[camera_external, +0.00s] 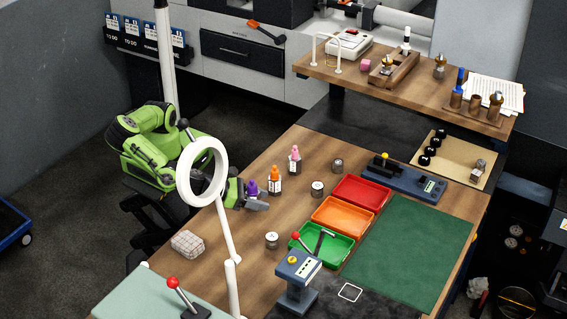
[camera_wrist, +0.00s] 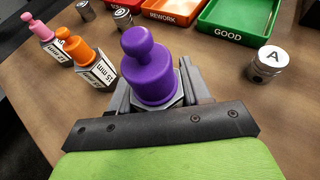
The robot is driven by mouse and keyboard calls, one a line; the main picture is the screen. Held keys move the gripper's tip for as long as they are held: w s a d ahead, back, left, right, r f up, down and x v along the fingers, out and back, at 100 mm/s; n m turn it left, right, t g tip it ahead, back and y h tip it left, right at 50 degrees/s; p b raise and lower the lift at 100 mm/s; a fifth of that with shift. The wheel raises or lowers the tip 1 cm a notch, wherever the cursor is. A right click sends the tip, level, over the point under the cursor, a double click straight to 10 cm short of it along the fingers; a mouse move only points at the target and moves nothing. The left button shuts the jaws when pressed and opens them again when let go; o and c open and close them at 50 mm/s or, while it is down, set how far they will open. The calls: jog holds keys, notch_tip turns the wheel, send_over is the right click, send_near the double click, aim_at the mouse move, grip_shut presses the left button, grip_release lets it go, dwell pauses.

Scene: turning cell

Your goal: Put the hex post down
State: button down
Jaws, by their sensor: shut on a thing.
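The purple-topped hex post (camera_wrist: 150,72) stands upright between the jaws of my gripper (camera_wrist: 152,100), which is shut on its hex base. In the external view the purple post (camera_external: 252,188) and my gripper (camera_external: 250,198) are low over the left edge of the wooden table (camera_external: 215,250). I cannot tell whether the post's bottom touches the table. The orange hex post (camera_external: 274,180), labelled 15 mm in the wrist view (camera_wrist: 85,58), stands just beside it. The pink hex post (camera_external: 295,160) stands farther back; the wrist view also shows it (camera_wrist: 42,33).
Red (camera_external: 361,194), orange (camera_external: 342,216) and green (camera_external: 322,256) trays lie to the right. A metal cylinder marked A (camera_wrist: 267,63) stands near the green tray. A white ring lamp (camera_external: 203,172) rises before my arm. A grey checked block (camera_external: 187,244) lies in front.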

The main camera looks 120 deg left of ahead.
notch_tip(320, 180, down, 3)
jog(key=shift+r+b, duration=0.2)
jog(key=shift+b, duration=0.1)
jog(key=c, duration=0.5)
grip_release()
jog(key=shift+f, duration=0.1)
